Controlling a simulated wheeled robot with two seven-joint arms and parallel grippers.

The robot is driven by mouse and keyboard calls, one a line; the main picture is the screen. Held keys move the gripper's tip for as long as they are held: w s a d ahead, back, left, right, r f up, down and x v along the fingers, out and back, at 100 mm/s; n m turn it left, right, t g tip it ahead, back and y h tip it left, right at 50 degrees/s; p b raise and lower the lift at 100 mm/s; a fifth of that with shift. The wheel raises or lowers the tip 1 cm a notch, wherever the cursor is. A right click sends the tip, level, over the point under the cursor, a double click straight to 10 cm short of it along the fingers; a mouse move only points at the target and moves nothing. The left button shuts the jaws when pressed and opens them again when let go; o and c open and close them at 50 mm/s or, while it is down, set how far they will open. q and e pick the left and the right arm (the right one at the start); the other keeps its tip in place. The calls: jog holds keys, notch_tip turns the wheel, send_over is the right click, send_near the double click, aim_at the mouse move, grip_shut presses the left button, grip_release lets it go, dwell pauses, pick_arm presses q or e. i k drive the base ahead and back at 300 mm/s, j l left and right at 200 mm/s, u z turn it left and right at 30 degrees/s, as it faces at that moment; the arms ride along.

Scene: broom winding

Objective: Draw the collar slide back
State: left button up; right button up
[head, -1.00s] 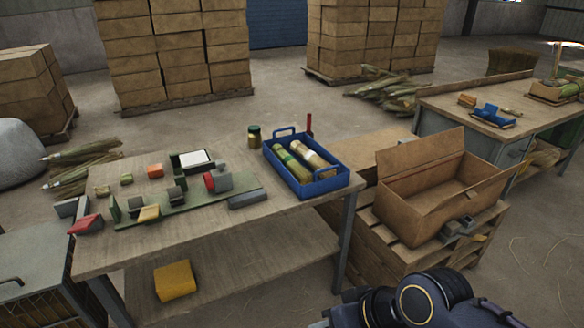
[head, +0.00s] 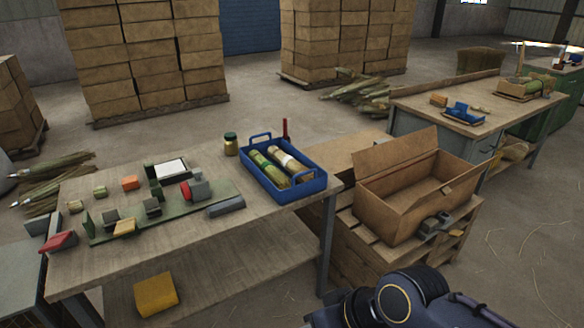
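A long green fixture plate (head: 165,218) lies on the near workbench, with several small blocks on and around it. A grey block with a red face (head: 196,190) stands at its far right part. Smaller dark blocks (head: 152,206) and a yellow block (head: 124,228) sit further left. I cannot tell which of these parts is the collar slide. Part of my own dark arm shows at the bottom edge, right of the workbench. Neither of my grippers shows in the view.
A blue tray (head: 312,187) with two bound bundles stands at the bench's right end, beside a jar (head: 231,144). An open cardboard box (head: 385,207) stands on a pallet to the right. A second workbench (head: 408,99) is behind it. Clear floor lies at the far right.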

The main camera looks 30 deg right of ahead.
aim_at(196, 189)
jog(key=i+l+u, duration=0.15)
jog(key=i, duration=0.35)
jog(key=i+l+u, duration=0.15)
jog(key=i, duration=0.35)
jog(key=i+l+u, duration=0.15)
jog(key=i, duration=0.3)
